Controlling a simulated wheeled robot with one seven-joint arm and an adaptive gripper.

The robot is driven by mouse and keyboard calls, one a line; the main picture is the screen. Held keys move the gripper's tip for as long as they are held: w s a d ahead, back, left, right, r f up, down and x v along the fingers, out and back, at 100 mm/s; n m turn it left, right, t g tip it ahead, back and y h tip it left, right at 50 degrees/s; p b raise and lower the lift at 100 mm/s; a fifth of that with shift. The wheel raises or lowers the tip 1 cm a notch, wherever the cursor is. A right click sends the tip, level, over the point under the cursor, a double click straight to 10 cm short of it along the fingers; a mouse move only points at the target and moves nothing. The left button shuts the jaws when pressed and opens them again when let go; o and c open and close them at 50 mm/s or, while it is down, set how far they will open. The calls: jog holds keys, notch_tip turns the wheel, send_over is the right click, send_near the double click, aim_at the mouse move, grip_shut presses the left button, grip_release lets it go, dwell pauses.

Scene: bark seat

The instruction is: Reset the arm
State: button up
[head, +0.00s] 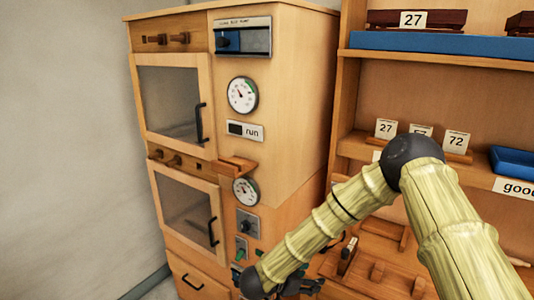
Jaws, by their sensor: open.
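My arm reaches in from the lower right in the head view. Its pale, bamboo-like links bend at a dark round elbow in front of the shelf unit. The forearm slopes down and left to a dark wrist joint near the bottom edge. My gripper (305,287) shows only in part at the bottom, small and dark, to the right of that joint. It is open, and I see nothing held in it. It is low, between the wooden cabinet (285,120) and the shelf's lower ledge; whether it touches anything is unclear.
The cabinet has two windowed doors with black handles (199,123), gauges (243,95) and a protruding wooden ledge (233,168). The shelf unit (440,88) at right holds number cards (386,129) and a blue tray (515,161). Wooden pieces (380,272) lie below, close to my forearm.

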jog(key=s+d+f+n+y, duration=0.3)
jog(key=s+f+n+y, duration=0.5)
jog(key=s+f, duration=1)
jog(key=s+d+f+n+g+y, duration=0.1)
jog(key=s+d+g, duration=0.2)
jog(key=s, duration=0.9)
jog(key=s+d+f+n+g+y, duration=0.1)
jog(key=s+d+f+n+g, duration=0.1)
jog(key=s, duration=1)
jog(key=shift+d+g, duration=0.75)
jog(key=shift+g, duration=0.15)
jog(key=shift+s, duration=0.1)
